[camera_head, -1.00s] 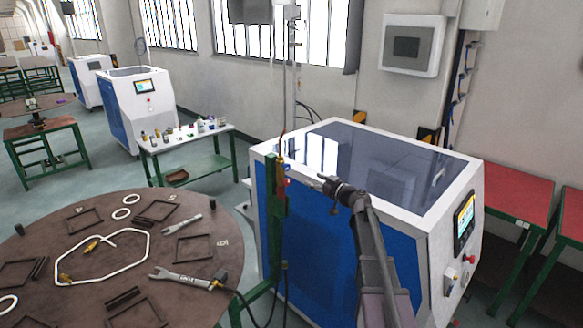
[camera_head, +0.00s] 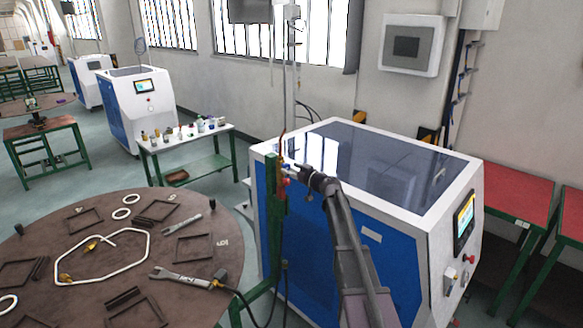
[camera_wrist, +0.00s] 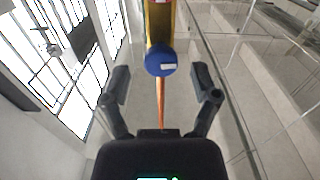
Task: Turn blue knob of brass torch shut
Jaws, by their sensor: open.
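The brass torch (camera_wrist: 160,22) hangs on a green post (camera_head: 272,225) beside the blue and white machine. In the wrist view its blue knob (camera_wrist: 161,58) faces me as a round disc with a small pale label. My gripper (camera_wrist: 163,85) is open, with one finger on each side of the knob's line and a clear gap to both. The knob is between and slightly beyond the fingertips, and I see no contact. In the head view my gripper (camera_head: 291,171) is at the torch's upper part, and the torch (camera_head: 281,162) is small and partly hidden there.
The gas generator (camera_head: 335,235) with its glossy dark top stands just right of and behind the torch. A copper-coloured rod (camera_wrist: 160,105) runs below the knob in the wrist view.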

